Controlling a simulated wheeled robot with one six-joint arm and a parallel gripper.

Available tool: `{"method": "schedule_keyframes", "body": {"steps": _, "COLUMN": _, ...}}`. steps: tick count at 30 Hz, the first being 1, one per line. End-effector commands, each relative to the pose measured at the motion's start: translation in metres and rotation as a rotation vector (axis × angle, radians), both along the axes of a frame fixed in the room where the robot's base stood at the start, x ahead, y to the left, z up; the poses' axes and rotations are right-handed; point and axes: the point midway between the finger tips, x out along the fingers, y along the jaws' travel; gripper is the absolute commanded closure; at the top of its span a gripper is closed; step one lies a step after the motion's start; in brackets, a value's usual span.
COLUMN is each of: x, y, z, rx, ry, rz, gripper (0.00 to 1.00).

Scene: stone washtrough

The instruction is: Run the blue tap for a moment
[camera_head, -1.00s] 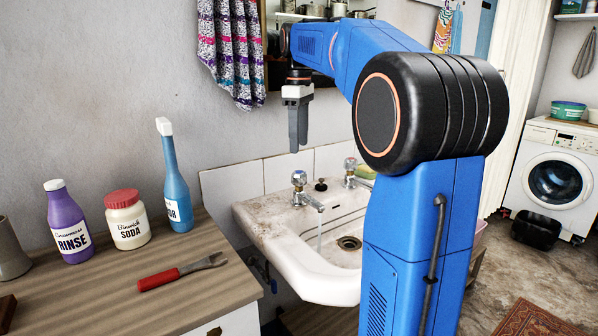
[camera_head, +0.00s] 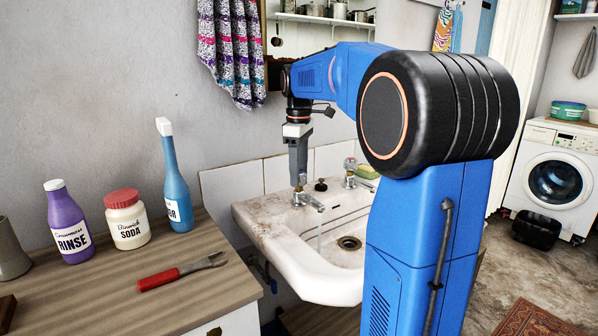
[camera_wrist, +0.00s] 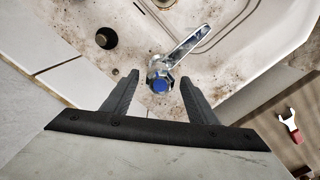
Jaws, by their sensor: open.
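The blue tap (camera_head: 309,201) is the left one on the stone basin (camera_head: 268,232). Its blue cap shows in the wrist view (camera_wrist: 160,85), with the metal spout pointing to the upper right. A thin pale stream of water falls from the spout in the head view. My gripper (camera_head: 298,184) points down over this tap. Its jaws are open, and in the wrist view one finger is on each side of the tap head, with gaps between. In the head view the fingers partly hide the tap's knob.
A second tap (camera_head: 350,172) stands to the right on the basin, with a dark plug (camera_head: 320,185) between them. On the wooden counter (camera_head: 110,292) at left are a blue bottle (camera_head: 177,190), a soda jar (camera_head: 127,220), a purple bottle (camera_head: 68,224) and a red-handled tool (camera_head: 160,278).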

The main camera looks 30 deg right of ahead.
Motion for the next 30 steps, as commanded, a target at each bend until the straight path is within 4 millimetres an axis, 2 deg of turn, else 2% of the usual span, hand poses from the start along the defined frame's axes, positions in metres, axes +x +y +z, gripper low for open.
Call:
{"method": "schedule_keyframes", "body": {"steps": 1, "x": 0.0, "y": 0.0, "z": 0.0001, "rx": 0.0, "ry": 0.0, "rz": 0.0, "gripper": 0.52}}
{"method": "schedule_keyframes", "body": {"steps": 3, "x": 0.0, "y": 0.0, "z": 0.0002, "rx": 0.0, "ry": 0.0, "rz": 0.0, "gripper": 0.68}}
{"method": "schedule_keyframes", "body": {"steps": 6, "x": 0.0, "y": 0.0, "z": 0.0002, "rx": 0.0, "ry": 0.0, "rz": 0.0, "gripper": 0.88}}
{"method": "schedule_keyframes", "body": {"steps": 17, "x": 0.0001, "y": -0.0001, "z": 0.0004, "rx": 0.0, "ry": 0.0, "rz": -0.046, "gripper": 0.88}}
{"method": "schedule_keyframes", "body": {"steps": 23, "x": 0.0001, "y": -0.0001, "z": 0.0005, "rx": 0.0, "ry": 0.0, "rz": -0.161, "gripper": 0.88}}
{"method": "schedule_keyframes", "body": {"steps": 30, "x": 0.0001, "y": -0.0001, "z": 0.0006, "rx": -0.001, "ry": -0.001, "rz": -0.374, "gripper": 0.88}}
